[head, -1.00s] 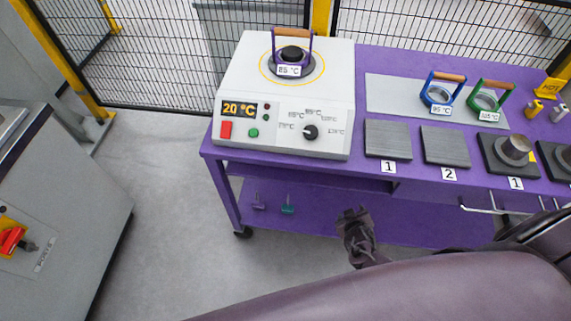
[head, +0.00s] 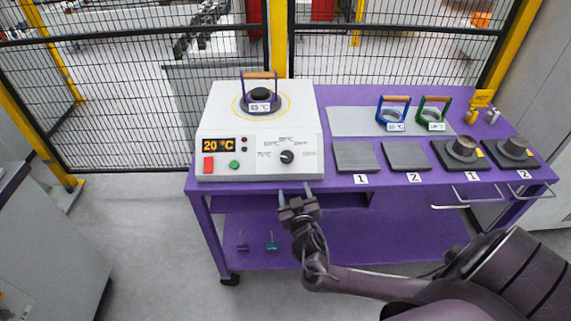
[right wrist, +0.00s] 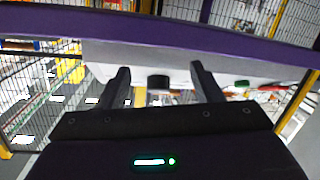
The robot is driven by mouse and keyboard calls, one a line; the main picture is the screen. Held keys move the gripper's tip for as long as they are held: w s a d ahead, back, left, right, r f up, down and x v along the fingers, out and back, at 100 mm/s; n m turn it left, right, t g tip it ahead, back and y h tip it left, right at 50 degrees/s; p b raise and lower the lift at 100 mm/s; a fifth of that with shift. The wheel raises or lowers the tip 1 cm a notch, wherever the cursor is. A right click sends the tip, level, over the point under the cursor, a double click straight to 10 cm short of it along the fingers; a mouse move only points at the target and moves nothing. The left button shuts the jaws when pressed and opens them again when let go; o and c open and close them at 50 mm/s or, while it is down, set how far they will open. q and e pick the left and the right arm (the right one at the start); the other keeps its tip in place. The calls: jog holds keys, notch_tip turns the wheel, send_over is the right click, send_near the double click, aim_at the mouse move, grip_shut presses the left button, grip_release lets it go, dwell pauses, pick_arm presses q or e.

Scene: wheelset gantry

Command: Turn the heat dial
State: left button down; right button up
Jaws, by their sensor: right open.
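The heat dial is a round black knob (head: 287,156) with a white mark, on the sloped front panel of the white heater (head: 222,162). Temperature labels arc around it. The display (head: 219,145) reads 20 °C. My right gripper (head: 295,192) is open and empty, in front of the table's front edge and below the dial, apart from it. In the right wrist view the dark knob (right wrist: 158,82) appears between the two spread fingers (right wrist: 162,82), farther off. My left gripper is not in view.
Grey pads (head: 355,156) and blue and green handled rings stand to the right on the purple table (head: 340,95).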

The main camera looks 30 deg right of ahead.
jog(key=m+t+h, duration=0.1)
jog(key=m, duration=0.1)
send_near(287, 158)
jog(key=w, duration=0.1)
jog(key=x, duration=0.8)
jog(key=shift+s+d, duration=0.15)
jog(key=shift+d, duration=0.05)
jog(key=shift+c, duration=0.3)
